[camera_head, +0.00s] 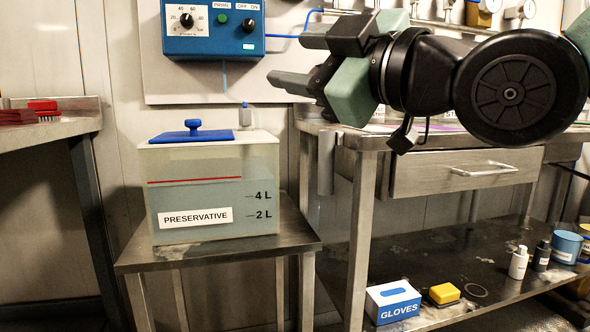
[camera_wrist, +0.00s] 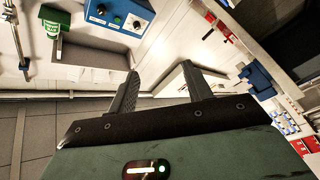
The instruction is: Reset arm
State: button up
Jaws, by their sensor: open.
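My gripper (camera_head: 291,62) is in the upper right part of the head view, at the end of my black and green arm, with its fingers pointing left. The fingers are spread apart and nothing is between them. In the wrist view the two dark fingers (camera_wrist: 162,92) also stand apart and empty. The gripper is in the air, right of the blue control box (camera_head: 212,28) and above and right of the preservative tank (camera_head: 212,190). It appears apart from both. My arm hides part of the wall and the bench behind it.
The tank has a blue-handled lid (camera_head: 190,134) and stands on a small metal table (camera_head: 135,258). A steel bench (camera_head: 358,205) with a drawer (camera_head: 465,172) is at right. Its lower shelf holds a gloves box (camera_head: 393,302), a yellow sponge (camera_head: 444,293) and bottles. Another bench (camera_head: 60,125) is at left.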

jog(key=s+d+f+m+g+h+p, duration=0.1)
jog(key=s+d+f+m+g+h, duration=0.2)
jog(key=f, duration=0.8)
jog(key=d+f+m+g+h+p, duration=0.1)
jog(key=f+m+g+h, duration=0.3)
jog(key=f, duration=0.7)
jog(key=s+d+f+m+g+h+p, duration=0.1)
jog(key=s+d+f+m+g+h, duration=0.15)
jog(key=s+d+f+g, duration=0.3)
jog(key=s+d+f+m+g+h+p, duration=0.2)
jog(key=s+d+f+h, duration=0.3)
jog(key=s, duration=0.4)
notch_tip(320, 180, up, 37)
jog(key=a+y+p, duration=0.1)
jog(key=p, duration=3.6)
jog(key=shift+w+a, duration=0.2)
jog(key=shift+w, duration=0.2)
jog(key=shift+f+t, duration=0.1)
jog(key=shift+t, duration=0.15)
